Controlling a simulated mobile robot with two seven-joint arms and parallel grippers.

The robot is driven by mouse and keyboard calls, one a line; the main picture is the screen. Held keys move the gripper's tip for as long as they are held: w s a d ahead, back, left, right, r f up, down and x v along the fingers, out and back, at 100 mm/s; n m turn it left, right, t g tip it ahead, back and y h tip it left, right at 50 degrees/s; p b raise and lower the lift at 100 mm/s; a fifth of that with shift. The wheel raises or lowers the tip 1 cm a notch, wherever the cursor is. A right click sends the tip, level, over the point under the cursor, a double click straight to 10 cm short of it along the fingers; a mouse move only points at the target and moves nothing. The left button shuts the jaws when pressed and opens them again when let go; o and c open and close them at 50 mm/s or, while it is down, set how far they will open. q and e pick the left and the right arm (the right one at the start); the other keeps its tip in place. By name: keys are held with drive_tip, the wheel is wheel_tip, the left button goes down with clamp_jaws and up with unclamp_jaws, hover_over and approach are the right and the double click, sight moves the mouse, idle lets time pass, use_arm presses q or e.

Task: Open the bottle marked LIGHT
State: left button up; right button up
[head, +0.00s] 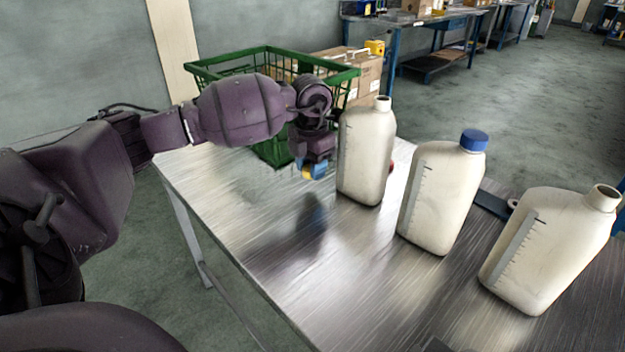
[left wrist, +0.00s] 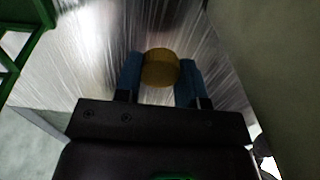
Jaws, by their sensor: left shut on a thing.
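Three cream bottles stand upright in a row on the metal table. The left bottle (head: 365,155) has a bare, open neck. The middle bottle (head: 440,200) wears a blue cap (head: 473,139). The right bottle (head: 548,250) also has a bare neck. I cannot read a LIGHT mark on any of them. My left gripper (head: 314,171) is just left of the left bottle, above the table. In the left wrist view its blue fingers are shut on a yellow cap (left wrist: 160,68), clear of any neck. My right gripper is not in view.
A green wire basket (head: 270,145) stands behind the left bottle, with cardboard boxes (head: 362,75) beyond it. A small red thing (head: 391,166) shows partly behind the left bottle. A dark flat item (head: 490,204) lies behind the middle and right bottles. The table's front left (head: 270,250) is clear.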

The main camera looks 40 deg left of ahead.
sight(311, 188)
use_arm(q)
wheel_tip(311, 188, down, 4)
drive_tip(key=shift+r+b, duration=0.2)
drive_tip(key=shift+b, duration=0.1)
drive_tip(key=shift+f, duration=0.2)
drive_tip(key=shift+r, duration=0.15)
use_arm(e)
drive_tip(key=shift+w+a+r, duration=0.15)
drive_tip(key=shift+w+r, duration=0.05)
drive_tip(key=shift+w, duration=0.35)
use_arm(q)
drive_tip(key=o, duration=1)
drive_tip(key=shift+f, duration=0.2)
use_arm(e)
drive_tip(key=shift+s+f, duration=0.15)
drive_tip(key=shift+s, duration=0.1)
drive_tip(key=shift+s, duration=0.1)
